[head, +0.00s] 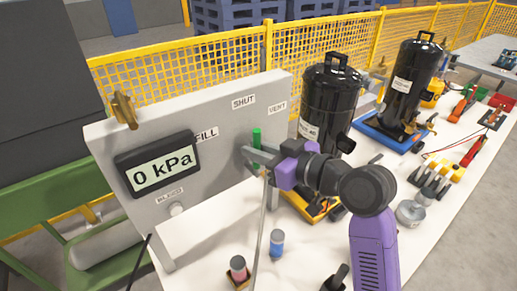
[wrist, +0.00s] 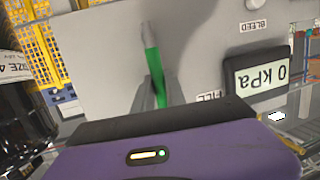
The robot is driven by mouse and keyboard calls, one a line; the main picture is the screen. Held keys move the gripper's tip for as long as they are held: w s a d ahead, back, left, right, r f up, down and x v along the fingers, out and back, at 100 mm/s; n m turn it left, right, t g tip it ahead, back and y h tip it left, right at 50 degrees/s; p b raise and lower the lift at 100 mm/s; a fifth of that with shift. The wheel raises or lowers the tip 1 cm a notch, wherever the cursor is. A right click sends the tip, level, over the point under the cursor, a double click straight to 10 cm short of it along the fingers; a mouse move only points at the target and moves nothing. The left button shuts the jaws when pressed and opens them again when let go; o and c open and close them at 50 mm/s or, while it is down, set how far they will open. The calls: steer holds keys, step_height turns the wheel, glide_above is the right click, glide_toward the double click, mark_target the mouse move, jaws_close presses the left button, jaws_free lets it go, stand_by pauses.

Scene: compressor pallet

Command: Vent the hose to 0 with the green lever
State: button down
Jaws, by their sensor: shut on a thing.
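The green lever (head: 256,138) is on the front of the grey panel (head: 215,180), below and between the SHUT and VENT labels. My gripper (head: 253,158) is at the lever with its fingers shut on it. In the wrist view the green lever (wrist: 153,72) stands between the two fingers (wrist: 153,90), its grey end pointing up in that picture. The display (head: 157,163) on the panel reads 0 kPa. The VENT label (head: 277,107) is to the upper right of the lever, the FILL label (head: 206,134) to its left.
A white knob (head: 176,209) sits under the display. A brass fitting (head: 124,110) is at the panel's top left corner. Black cylinders (head: 328,105) stand to the right of my gripper.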

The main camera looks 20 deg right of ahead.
stand_by(0.3)
steer(key=c, duration=1.4)
jaws_free()
steer(key=shift+o, duration=0.2)
steer(key=shift+s, duration=0.1)
steer(key=v, duration=0.7)
steer(key=shift+s+d+b, duration=0.2)
steer(key=shift+s+b, duration=0.05)
steer(key=shift+b, duration=0.15)
steer(key=shift+r, duration=0.15)
